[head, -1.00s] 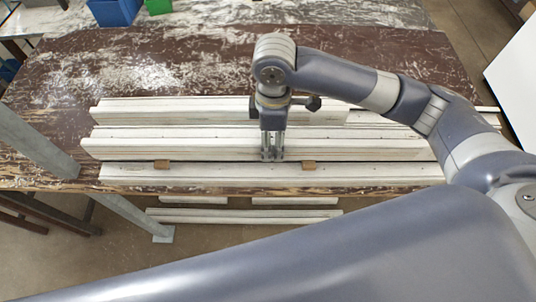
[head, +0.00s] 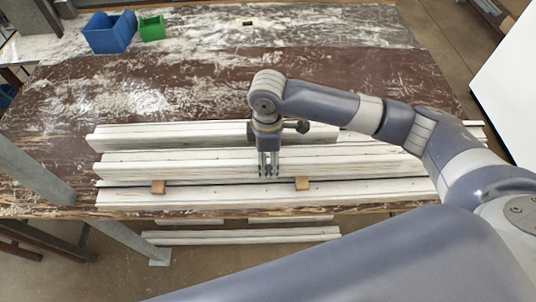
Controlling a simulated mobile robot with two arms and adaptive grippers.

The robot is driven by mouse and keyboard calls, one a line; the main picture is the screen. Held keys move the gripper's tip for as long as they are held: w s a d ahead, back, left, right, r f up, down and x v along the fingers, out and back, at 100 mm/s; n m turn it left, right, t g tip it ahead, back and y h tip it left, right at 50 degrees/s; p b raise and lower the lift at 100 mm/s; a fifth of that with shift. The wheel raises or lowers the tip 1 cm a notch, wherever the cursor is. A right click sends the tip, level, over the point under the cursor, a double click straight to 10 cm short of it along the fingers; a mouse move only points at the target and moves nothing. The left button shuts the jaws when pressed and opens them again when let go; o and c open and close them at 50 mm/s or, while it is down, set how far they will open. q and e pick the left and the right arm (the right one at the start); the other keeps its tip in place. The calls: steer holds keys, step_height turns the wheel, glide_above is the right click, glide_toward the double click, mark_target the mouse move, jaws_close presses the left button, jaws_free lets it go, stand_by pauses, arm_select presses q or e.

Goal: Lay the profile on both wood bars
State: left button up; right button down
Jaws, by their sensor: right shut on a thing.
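My right gripper (head: 268,172) points down and is shut on a long white profile (head: 200,165), the middle one of the long white pieces. Two small brown wood bars show just in front of it: a left one (head: 158,187) and a right one (head: 302,183). The gripper stands between them, nearer the right bar. The profile runs level across the picture, past both bars on either side. The far parts of the bars are hidden by it, and I cannot tell whether it touches them. My left gripper is not in view.
Another white profile (head: 115,138) lies behind, and one (head: 220,197) lies in front near the table's edge. A blue bin (head: 108,35) and a green bin (head: 151,28) stand at the back left.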

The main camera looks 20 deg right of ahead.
steer(key=c, duration=0.8)
jaws_free()
step_height(320, 180, up, 12)
steer(key=shift+r+b, duration=0.1)
steer(key=shift+b, duration=1.05)
